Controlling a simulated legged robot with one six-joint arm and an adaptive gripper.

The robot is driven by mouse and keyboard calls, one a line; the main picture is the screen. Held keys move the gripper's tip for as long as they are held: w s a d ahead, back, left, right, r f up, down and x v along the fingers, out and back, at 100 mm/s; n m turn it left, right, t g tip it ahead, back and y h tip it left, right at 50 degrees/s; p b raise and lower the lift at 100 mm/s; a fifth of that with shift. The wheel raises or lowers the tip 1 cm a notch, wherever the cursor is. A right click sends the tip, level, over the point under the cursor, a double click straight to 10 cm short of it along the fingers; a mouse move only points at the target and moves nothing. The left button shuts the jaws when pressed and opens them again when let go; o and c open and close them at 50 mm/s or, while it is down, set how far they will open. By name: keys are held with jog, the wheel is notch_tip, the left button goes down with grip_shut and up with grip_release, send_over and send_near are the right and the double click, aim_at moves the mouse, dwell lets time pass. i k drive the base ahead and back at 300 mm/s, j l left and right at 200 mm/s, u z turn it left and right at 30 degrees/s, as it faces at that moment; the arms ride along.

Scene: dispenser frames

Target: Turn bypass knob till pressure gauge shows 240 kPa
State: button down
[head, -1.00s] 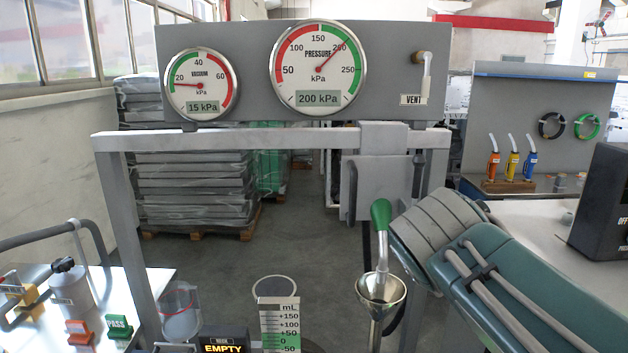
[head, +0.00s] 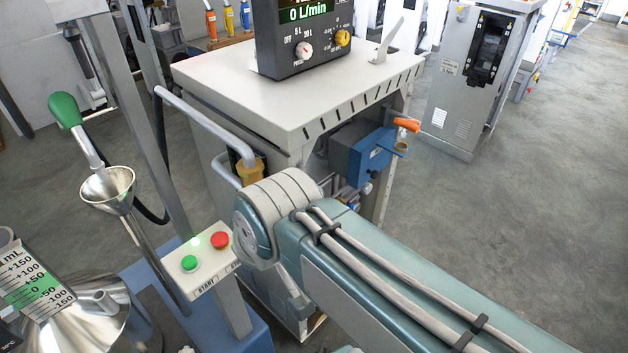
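The pressure gauge is out of view in the current head view. No knob that I can see bears a readable bypass label. A yellow knob (head: 343,37) and a white knob (head: 304,50) sit on the front of a dark control box (head: 290,65) whose display reads 0 L/min. A blue valve unit (head: 365,155) with an orange handle (head: 406,125) is on the side of the cabinet below. My arm crosses the lower right and bends down in front of the cabinet. My gripper is not in view.
The light cabinet (head: 215,70) stands behind my arm. A post with a green button (head: 189,263) and a red button (head: 220,241) is just left of my arm's bend. Floor at right is clear.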

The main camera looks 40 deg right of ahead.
aim_at(366, 190)
jog(key=k+l+z, duration=0.15)
jog(key=l, duration=0.4)
jog(key=l+z, duration=0.1)
jog(key=l, duration=0.4)
jog(key=k+l+z, duration=0.15)
jog(key=l, duration=0.4)
jog(key=i+l+z, duration=0.1)
jog(key=z, duration=0.4)
